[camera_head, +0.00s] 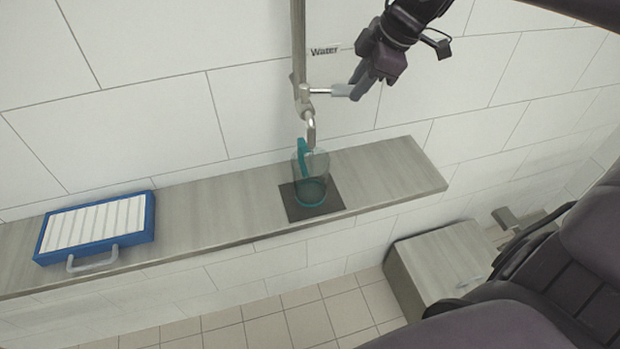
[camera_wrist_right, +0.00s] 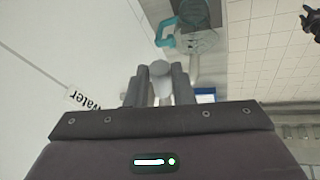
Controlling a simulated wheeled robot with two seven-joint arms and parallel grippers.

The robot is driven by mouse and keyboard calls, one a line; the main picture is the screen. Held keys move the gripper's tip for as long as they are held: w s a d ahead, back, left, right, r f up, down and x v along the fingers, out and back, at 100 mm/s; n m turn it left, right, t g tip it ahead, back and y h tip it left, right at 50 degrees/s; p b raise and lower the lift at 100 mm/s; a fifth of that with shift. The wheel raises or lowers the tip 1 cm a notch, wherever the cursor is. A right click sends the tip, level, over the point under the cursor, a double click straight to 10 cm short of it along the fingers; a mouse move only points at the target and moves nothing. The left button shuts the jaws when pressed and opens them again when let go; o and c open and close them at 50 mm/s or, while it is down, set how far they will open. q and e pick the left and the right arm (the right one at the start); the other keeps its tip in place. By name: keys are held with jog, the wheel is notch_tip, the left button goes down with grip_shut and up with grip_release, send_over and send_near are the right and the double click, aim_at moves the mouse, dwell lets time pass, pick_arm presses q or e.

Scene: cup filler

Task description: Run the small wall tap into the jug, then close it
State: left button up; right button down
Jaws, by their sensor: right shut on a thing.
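The small wall tap (camera_head: 304,95) hangs on a vertical pipe beside a "Water" label (camera_head: 324,50). Its curved spout (camera_head: 311,132) points down over the jug. The clear jug (camera_head: 311,178), with a teal handle and base, stands upright on a dark square mat (camera_head: 296,212). I cannot tell whether water runs or how full the jug is. My right gripper (camera_head: 354,92) is shut on the tap's grey lever, which points right; in the right wrist view the round lever end (camera_wrist_right: 160,70) sits between the fingers. A dark shape (camera_wrist_right: 312,22) there may be my left gripper.
The wooden shelf (camera_head: 220,205) runs along the tiled wall. A blue tray (camera_head: 148,232) with white slats and a grey handle lies at its left. A low wooden cabinet (camera_head: 440,262) stands below right. The shelf between tray and mat is clear.

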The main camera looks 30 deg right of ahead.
jog(key=shift+s+a+m+h+b, duration=0.4)
jog(key=shift+s+a+m+b, duration=0.25)
jog(key=shift+m, duration=0.45)
jog(key=shift+d, duration=0.15)
dwell(5.4)
jog(key=w+d+n+p, duration=0.1)
jog(key=p, duration=0.1)
jog(key=w+n+y+p, duration=0.1)
jog(key=n+p, duration=0.1)
jog(key=shift+w+d+n, duration=0.2)
jog(key=shift+d+n, duration=0.1)
jog(key=shift+d, duration=0.05)
